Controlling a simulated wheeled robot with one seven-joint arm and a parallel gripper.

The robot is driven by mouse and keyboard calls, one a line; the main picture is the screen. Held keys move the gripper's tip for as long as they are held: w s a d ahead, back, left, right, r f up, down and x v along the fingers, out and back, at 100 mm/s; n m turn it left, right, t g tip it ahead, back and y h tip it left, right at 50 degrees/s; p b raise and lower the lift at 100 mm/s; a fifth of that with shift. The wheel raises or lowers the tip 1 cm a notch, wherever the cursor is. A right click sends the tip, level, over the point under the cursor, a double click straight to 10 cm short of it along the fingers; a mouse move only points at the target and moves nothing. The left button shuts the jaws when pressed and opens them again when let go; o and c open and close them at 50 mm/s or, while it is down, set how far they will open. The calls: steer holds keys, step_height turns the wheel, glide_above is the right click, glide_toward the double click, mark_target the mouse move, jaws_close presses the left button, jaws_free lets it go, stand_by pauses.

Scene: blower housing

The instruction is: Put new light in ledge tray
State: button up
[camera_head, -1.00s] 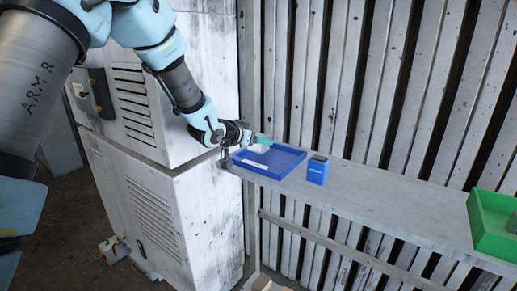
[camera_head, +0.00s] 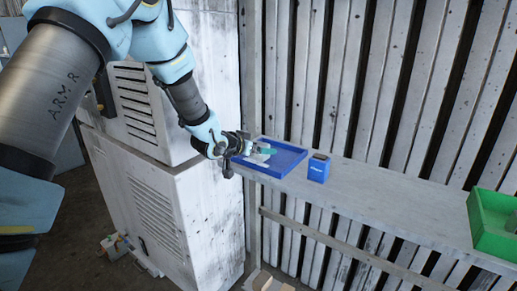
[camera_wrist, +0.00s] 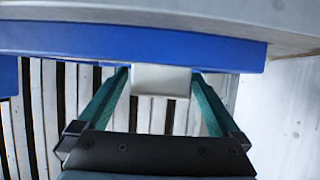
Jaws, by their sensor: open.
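The blue ledge tray (camera_head: 287,163) sits on the left end of the grey ledge in the head view, and its blue wall (camera_wrist: 60,40) crosses the wrist view. My gripper (camera_head: 268,150) is over the left part of the tray. In the wrist view my gripper (camera_wrist: 161,75) has its two teal fingers spread, one on each side of a white block-shaped piece (camera_wrist: 161,80). The piece is at the tray's blue wall; a narrow gap seems to show beside each fingertip. I cannot tell whether it is the new light or whether it rests on the tray floor.
A small blue box (camera_head: 318,168) stands on the ledge (camera_head: 400,205) just right of the tray. A green bin (camera_head: 492,225) is at the ledge's far right. The ledge between them is clear. A white louvred cabinet (camera_head: 195,200) stands left, and a slatted wall is behind.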

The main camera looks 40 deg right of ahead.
steer(key=shift+r, duration=0.1)
steer(key=b+v, duration=0.2)
steer(key=v, duration=1)
steer(key=shift+b, duration=0.3)
steer(key=shift+w, duration=0.1)
steer(key=w+a+f+n+t+y, duration=0.25)
steer(key=w+a+y, duration=0.2)
steer(key=a, duration=0.65)
steer(key=w+a+f+n+t+y, duration=0.1)
steer(key=w+a+n+y, duration=0.3)
steer(key=a, duration=0.8)
steer(key=s+a+f+n+g+y, duration=0.1)
steer(key=s+a, duration=0.4)
steer(key=a, duration=0.6)
steer(key=s+a+f+n+g+y, duration=0.2)
steer(key=s+a+n+g, duration=0.2)
steer(key=a, duration=0.8)
steer(key=shift+s+n+y, duration=0.35)
steer(key=shift+s+n, duration=0.45)
steer(key=shift+n, duration=0.35)
